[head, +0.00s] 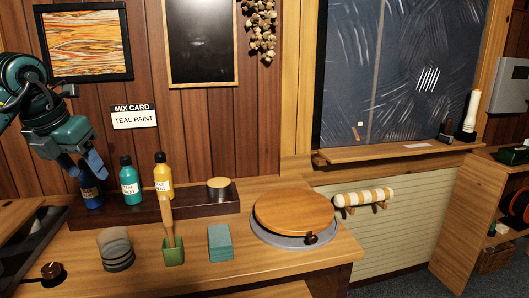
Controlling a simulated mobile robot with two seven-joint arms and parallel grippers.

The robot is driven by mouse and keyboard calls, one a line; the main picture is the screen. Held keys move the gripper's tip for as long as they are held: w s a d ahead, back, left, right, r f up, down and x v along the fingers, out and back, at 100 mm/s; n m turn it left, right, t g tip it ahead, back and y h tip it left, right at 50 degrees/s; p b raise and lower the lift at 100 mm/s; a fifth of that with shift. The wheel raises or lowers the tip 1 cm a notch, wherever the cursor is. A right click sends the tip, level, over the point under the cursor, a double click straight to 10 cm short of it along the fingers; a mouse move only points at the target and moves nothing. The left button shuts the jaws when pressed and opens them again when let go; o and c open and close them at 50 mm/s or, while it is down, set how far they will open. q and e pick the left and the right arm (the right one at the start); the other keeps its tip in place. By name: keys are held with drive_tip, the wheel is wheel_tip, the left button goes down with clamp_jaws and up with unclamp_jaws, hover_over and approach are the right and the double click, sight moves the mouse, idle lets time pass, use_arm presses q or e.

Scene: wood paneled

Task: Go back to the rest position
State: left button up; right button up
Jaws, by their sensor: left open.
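My left arm comes in from the left. Its gripper (84,172) is open, fingers pointing down, at the dark blue bottle (91,196) at the left end of the dark wooden riser. The fingers overlap the bottle's top in the picture; I cannot tell whether they touch it. A teal paint bottle (130,185) and a yellow paint bottle (162,178) stand upright on the riser to its right. My right gripper is not in view.
The riser (208,207) stands on the wooden bench. In front are grey stacked discs (116,250), a green cup (173,252) with a wooden-handled tool, a teal block (220,242) and a round turntable (294,212). A card reading "TEAL PAINT" (134,117) hangs on the wall.

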use_arm(q)
drive_tip(key=w+d+f+m+g+h, duration=0.1)
drive_tip(key=d+f+m+h, duration=0.3)
drive_tip(key=d+f, duration=0.65)
drive_tip(key=s+d+f+n+t+h+p, duration=0.1)
drive_tip(key=s+d+f+n+h, duration=0.1)
drive_tip(key=s+d+n+h, duration=0.45)
drive_tip(key=s+d+f+n+t+h+p, duration=0.1)
drive_tip(key=s+d+n+h, duration=0.15)
drive_tip(key=d+h, duration=0.75)
drive_tip(key=s+a+f+n+t+y, duration=0.1)
drive_tip(key=a+f+n+t+y, duration=0.1)
drive_tip(key=f+n+t+y, duration=0.65)
drive_tip(key=s+a+f+n+t+y, duration=0.1)
drive_tip(key=a+f+n+t+y, duration=0.2)
drive_tip(key=n, duration=1)
drive_tip(key=s+a+f+n+g+y+p, duration=0.1)
drive_tip(key=s+f+n+g+y, duration=0.5)
drive_tip(key=s+f, duration=0.8)
wheel_tip(320, 180, down, 2)
drive_tip(key=shift+a+f+n, duration=0.1)
drive_tip(key=shift+a+n, duration=0.35)
drive_tip(key=shift+n, duration=0.7)
